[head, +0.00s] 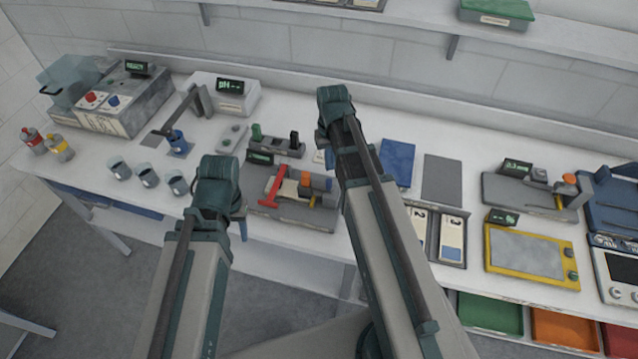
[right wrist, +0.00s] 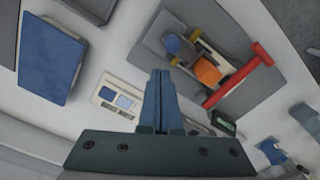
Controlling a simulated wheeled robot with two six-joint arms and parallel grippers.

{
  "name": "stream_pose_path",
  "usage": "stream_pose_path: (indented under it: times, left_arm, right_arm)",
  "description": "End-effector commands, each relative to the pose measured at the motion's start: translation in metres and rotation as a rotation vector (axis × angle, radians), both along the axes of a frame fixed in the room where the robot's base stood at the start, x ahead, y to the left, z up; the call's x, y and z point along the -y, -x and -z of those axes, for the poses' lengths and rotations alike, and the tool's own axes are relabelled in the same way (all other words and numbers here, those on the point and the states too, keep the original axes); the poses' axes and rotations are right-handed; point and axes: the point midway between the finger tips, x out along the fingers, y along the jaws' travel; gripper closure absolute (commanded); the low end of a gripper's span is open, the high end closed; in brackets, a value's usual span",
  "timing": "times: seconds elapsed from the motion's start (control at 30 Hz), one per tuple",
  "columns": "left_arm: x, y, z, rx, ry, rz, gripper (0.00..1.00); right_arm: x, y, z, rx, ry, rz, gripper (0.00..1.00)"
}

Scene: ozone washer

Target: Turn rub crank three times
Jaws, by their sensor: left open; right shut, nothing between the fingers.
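The rub device (head: 290,225) sits on the bench in the middle of the head view, a grey base with a red T-shaped crank handle (head: 272,187) and an orange block (head: 304,178). In the right wrist view the red handle (right wrist: 238,75) and orange block (right wrist: 208,70) lie at upper right. My right gripper (right wrist: 160,75) is shut and empty, apart from the device, near a small white card with blue patches (right wrist: 115,97). My left gripper (head: 241,222) is left of the device, mostly hidden by its own wrist; no contact with the handle is visible.
Several small cups (head: 148,174) stand left of my left arm. A blue pad (head: 397,160) and grey pad (head: 442,180) lie right of my right arm. Behind the device is a holder with green and black pegs (head: 275,145). A yellow-framed tray (head: 530,255) is further right.

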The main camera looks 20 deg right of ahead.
Motion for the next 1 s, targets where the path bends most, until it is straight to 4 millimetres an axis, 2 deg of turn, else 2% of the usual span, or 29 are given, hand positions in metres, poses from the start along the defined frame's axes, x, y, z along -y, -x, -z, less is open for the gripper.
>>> stream_pose_path:
  times: [0.03,0.6,1.0]
  left_arm:
    - [0.0,0.0,-0.008,0.0,0.0,-0.001,0.5]
    - [0.0,0.0,-0.051,0.0,0.002,-0.008,0.5]
    - [0.0,0.0,-0.051,-0.001,0.001,-0.009,0.5]
  right_arm:
    - [0.0,0.0,-0.008,0.0,0.0,0.0,1.0]
    - [0.0,0.0,-0.051,0.0,0.0,0.0,1.0]
    - [0.0,0.0,-0.051,0.0,0.0,0.0,1.0]
